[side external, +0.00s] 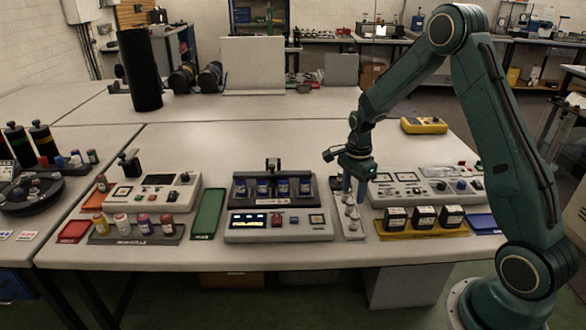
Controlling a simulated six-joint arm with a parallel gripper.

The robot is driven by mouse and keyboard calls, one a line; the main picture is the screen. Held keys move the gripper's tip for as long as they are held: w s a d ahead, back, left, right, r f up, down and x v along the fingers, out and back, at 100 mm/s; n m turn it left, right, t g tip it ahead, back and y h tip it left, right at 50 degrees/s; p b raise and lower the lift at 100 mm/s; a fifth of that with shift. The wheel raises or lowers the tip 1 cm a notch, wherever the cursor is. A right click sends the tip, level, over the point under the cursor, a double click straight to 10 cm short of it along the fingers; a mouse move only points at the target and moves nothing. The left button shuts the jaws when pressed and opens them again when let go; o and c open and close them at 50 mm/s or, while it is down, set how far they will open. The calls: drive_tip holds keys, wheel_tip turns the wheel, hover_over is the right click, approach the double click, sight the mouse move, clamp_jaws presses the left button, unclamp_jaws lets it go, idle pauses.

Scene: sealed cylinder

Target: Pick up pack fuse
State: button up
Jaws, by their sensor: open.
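My gripper (354,188) points down with its two fingers apart, just above the far end of a narrow pale tray (351,237). A short row of small whitish pieces (350,212) stands on this tray, and the farthest is partly hidden by the fingers. I cannot tell from this view whether one of these is the pack fuse, or whether a finger touches one. To the right, a yellow tray (405,235) holds three black boxes (424,217) with pale labels. Nothing is seen held in the gripper.
Left of the tray are a lit control panel (279,226) and a black rack (274,203) with blue cylinders. Behind the yellow tray is a grey instrument panel (425,188). A yellow meter (424,125) lies farther back.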

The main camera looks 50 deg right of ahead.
sight(351, 201)
drive_tip(key=shift+f, duration=0.15)
drive_tip(key=shift+w+f, duration=0.15)
drive_tip(key=shift+f, duration=2.4)
clamp_jaws()
